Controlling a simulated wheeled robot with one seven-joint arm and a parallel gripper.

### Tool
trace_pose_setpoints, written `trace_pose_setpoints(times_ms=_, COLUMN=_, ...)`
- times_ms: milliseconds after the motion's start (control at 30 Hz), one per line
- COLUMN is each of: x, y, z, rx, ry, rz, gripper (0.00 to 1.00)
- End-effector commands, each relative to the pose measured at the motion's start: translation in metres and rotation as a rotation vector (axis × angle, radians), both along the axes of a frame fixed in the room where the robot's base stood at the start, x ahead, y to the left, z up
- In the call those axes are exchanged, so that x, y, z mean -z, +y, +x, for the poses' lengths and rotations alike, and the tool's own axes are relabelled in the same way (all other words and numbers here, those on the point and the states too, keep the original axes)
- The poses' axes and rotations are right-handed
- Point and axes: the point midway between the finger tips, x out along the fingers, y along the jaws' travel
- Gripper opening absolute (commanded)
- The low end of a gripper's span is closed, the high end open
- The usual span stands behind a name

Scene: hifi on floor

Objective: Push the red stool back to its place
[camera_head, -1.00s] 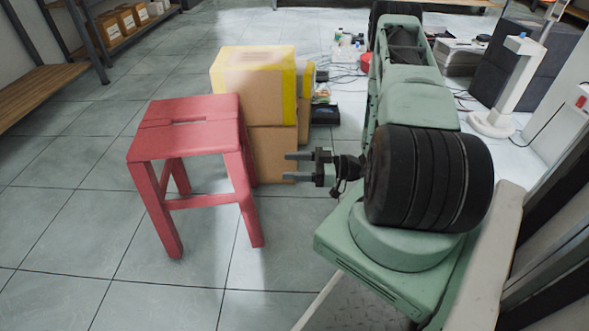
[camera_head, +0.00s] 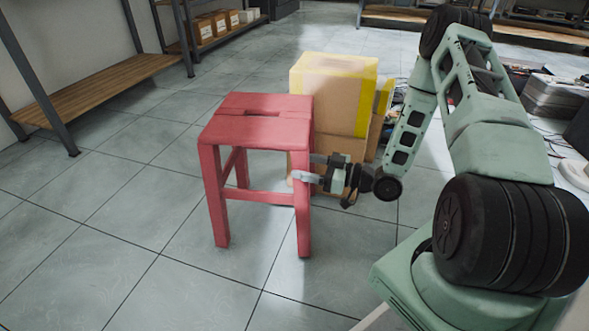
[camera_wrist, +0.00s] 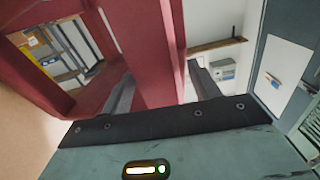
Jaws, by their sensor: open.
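The red stool (camera_head: 256,130) stands upright on the tiled floor in the middle of the head view, with a slot in its seat. My gripper (camera_head: 312,168) is open at the stool's right side, beside its near right leg. In the wrist view, a red leg (camera_wrist: 150,50) passes between the two open fingers of my gripper (camera_wrist: 160,92). I cannot tell whether either finger touches it. The lower part of this leg is hidden in the wrist view.
Cardboard boxes with yellow tape (camera_head: 335,85) are stacked close behind and right of the stool. A wooden shelf (camera_head: 105,88) stands at the left. Cables and clutter lie at the back right. Floor left and front of the stool is clear.

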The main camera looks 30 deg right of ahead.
Motion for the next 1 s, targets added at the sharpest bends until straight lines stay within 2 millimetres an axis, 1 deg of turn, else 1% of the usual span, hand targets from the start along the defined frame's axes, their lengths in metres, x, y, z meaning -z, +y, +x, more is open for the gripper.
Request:
trace_pose_setpoints(times_ms=33, x=0.002, y=0.006, z=0.006, rx=-0.003, ry=-0.003, rz=0.0, gripper=0.61)
trace_pose_setpoints(times_ms=100, x=0.002, y=0.011, z=0.014, rx=-0.003, ry=-0.003, rz=0.0, gripper=0.61)
trace_pose_setpoints(times_ms=300, x=0.001, y=0.02, z=0.026, rx=0.0, ry=-0.001, rz=-0.001, gripper=0.61)
trace_pose_setpoints(times_ms=633, x=-0.001, y=0.022, z=0.028, rx=0.0, ry=-0.001, rz=0.001, gripper=0.61)
trace_pose_setpoints(times_ms=667, x=0.0, y=0.022, z=0.028, rx=0.0, ry=-0.001, rz=0.001, gripper=0.58)
trace_pose_setpoints(times_ms=700, x=0.0, y=0.021, z=0.028, rx=0.0, ry=-0.001, rz=0.001, gripper=0.47)
trace_pose_setpoints(times_ms=767, x=0.0, y=0.021, z=0.028, rx=0.0, ry=-0.001, rz=0.001, gripper=0.31)
trace_pose_setpoints(times_ms=800, x=0.0, y=0.021, z=0.028, rx=0.0, ry=-0.001, rz=0.001, gripper=0.19)
trace_pose_setpoints(times_ms=867, x=0.0, y=0.021, z=0.028, rx=0.0, ry=-0.001, rz=0.001, gripper=0.03)
trace_pose_setpoints(times_ms=900, x=0.0, y=0.021, z=0.028, rx=0.0, ry=-0.001, rz=0.001, gripper=0.0)
trace_pose_setpoints(times_ms=1000, x=0.0, y=0.021, z=0.028, rx=0.0, ry=0.0, rz=0.0, gripper=0.0)
